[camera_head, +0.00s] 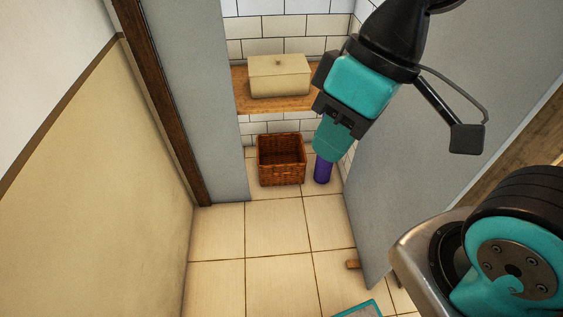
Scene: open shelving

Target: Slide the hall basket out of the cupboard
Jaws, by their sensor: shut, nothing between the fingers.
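The hall basket (282,178) is a brown woven, open-topped basket. It stands upright on the tiled floor of the cupboard, under a wooden shelf, and looks empty. My gripper (324,157) hangs at the upper right with its teal fingers pointing down. It is shut and holds nothing. In the picture its fingertips are to the right of the basket and apart from it; how far in front they are is hard to tell. The cupboard's grey door (400,190) stands open on the right.
A purple cylinder (322,170) stands just right of the basket, partly hidden by my fingers. A beige lidded box (279,77) sits on the wooden shelf (243,98). A small wooden block (353,265) lies at the door's foot. The tiled floor (275,225) before the basket is clear.

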